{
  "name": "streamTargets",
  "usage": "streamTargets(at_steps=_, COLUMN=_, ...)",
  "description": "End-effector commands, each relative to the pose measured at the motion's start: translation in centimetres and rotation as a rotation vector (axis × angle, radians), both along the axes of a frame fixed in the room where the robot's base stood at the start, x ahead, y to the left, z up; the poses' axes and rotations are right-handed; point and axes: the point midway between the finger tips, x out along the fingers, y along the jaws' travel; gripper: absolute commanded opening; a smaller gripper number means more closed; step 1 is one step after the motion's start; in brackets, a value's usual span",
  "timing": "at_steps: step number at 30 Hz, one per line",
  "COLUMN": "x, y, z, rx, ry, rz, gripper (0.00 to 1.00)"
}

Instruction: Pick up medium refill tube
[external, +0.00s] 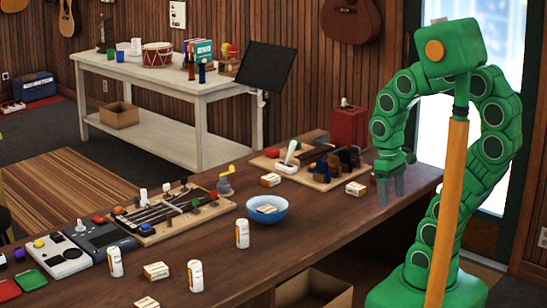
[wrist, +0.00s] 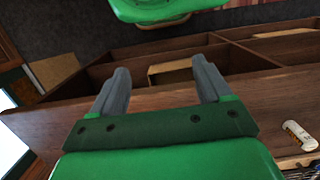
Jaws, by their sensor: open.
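My gripper (external: 390,188) is open and empty at the counter's right end, well apart from the tubes. In the wrist view my gripper (wrist: 160,72) has its fingers spread over the counter edge and shelves. One white tube (wrist: 300,135) shows at the lower right there.
A blue bowl (external: 267,211) holds a small box. Other small boxes (external: 156,271) lie around. A fretboard tray (external: 170,214), a tool board (external: 305,168) and electronic devices (external: 62,258) crowd the counter. An open cardboard box (external: 314,290) sits below.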

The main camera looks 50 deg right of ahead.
Motion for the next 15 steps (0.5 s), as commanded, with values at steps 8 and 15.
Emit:
streamTargets(at_steps=8, x=0.0, y=0.0, z=0.0, rx=0.000, ry=0.000, rz=0.000, gripper=0.68)
streamTargets(at_steps=15, x=3.8, y=-1.2, z=-0.5, rx=-0.056, ry=-0.080, rz=0.025, gripper=0.68)
